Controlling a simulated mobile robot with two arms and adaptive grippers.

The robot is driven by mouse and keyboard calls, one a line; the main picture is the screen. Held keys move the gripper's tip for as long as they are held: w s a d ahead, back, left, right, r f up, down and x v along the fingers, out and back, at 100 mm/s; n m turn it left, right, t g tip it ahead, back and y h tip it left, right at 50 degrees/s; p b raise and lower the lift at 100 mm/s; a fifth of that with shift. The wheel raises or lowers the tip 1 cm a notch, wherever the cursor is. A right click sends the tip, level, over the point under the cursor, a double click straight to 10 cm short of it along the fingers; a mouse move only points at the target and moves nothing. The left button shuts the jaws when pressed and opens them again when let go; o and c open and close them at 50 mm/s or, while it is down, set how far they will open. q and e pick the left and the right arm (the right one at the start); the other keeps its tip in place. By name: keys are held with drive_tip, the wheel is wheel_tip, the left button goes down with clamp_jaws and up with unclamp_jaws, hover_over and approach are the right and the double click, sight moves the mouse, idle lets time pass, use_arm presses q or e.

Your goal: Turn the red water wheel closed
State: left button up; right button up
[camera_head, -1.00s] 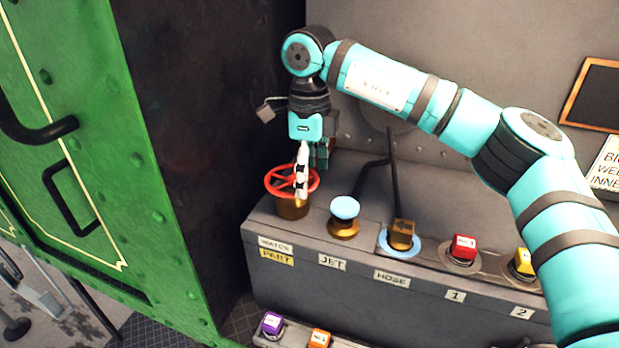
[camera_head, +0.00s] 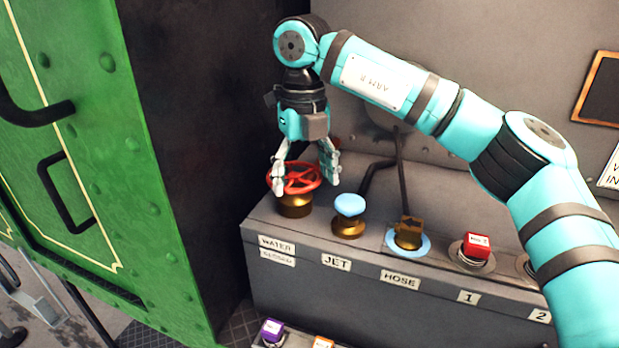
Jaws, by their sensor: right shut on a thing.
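The red water wheel (camera_head: 300,178) sits on a brass base (camera_head: 294,206) at the left end of the grey console. A label reading WATER (camera_head: 277,244) is on the console front below it, with a smaller label under that whose text is too small to read. My right gripper (camera_head: 305,172) points down over the wheel, one finger at its left side and one at its right. It is shut on the wheel's rim.
Right of the wheel stand a blue-topped JET knob (camera_head: 350,206), a brass HOSE fitting (camera_head: 409,233) with a dark rod, and a red button (camera_head: 476,247). A green riveted panel (camera_head: 110,170) with black handles stands close on the left.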

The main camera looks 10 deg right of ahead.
drive_tip(key=shift+a+m, duration=0.25)
drive_tip(key=shift+m, duration=0.15)
drive_tip(key=o, duration=0.8)
drive_tip(key=shift+r, duration=0.1)
drive_tip(key=shift+c, duration=0.2)
drive_tip(key=shift+o, duration=1.2)
drive_tip(key=shift+w+a, duration=0.15)
drive_tip(key=shift+o, duration=0.3)
drive_tip(key=shift+w+a, duration=0.15)
drive_tip(key=shift+d, duration=0.2)
drive_tip(key=shift+r, duration=0.35)
wheel_tip(320, 180, up, 11)
drive_tip(key=shift+a, duration=0.2)
